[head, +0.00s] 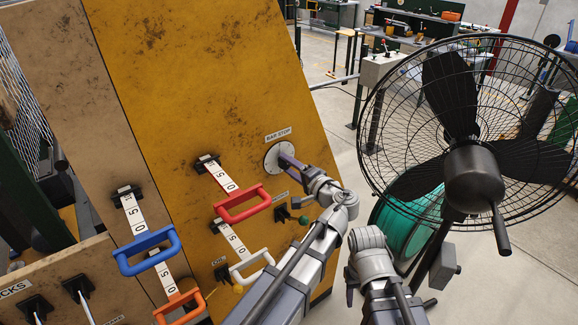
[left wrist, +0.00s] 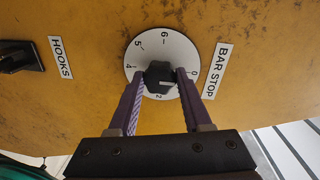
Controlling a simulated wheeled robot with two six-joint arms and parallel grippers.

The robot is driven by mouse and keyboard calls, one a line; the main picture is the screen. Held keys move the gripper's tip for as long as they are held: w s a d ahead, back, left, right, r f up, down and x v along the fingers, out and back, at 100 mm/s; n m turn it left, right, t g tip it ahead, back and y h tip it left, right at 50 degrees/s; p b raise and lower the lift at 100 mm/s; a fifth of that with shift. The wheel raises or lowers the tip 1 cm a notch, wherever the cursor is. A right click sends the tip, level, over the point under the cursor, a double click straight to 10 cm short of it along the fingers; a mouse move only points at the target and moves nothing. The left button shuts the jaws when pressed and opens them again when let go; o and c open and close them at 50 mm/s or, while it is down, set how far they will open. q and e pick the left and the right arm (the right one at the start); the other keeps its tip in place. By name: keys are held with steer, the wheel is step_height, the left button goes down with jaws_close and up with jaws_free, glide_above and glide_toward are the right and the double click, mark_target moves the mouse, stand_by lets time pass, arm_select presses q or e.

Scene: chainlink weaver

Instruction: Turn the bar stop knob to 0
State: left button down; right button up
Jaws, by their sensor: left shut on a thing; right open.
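The bar stop knob (left wrist: 160,78) is a small black knob at the middle of a round white numbered dial (left wrist: 190,50) on the yellow panel. Its "BAR STOP" label (left wrist: 217,71) is beside the dial. In the head view the dial (head: 271,160) is right of the panel's middle and partly covered by my left gripper (head: 287,158). In the left wrist view the purple fingers of my left gripper (left wrist: 160,84) are shut on the knob, one on each side. The 0 on the dial is close to the right finger. I cannot tell where the knob points. My right gripper's fingers do not show; only its arm does.
Red (head: 243,204), white (head: 252,265), blue (head: 147,251) and orange (head: 181,306) handles stick out left of and below the dial. A green-tipped lever (head: 303,220) is just below it. A large caged fan (head: 474,175) stands close on the right.

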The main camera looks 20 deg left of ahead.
arm_select(q)
steer(key=shift+s+f, duration=0.1)
steer(key=shift+c, duration=1.7)
jaws_free()
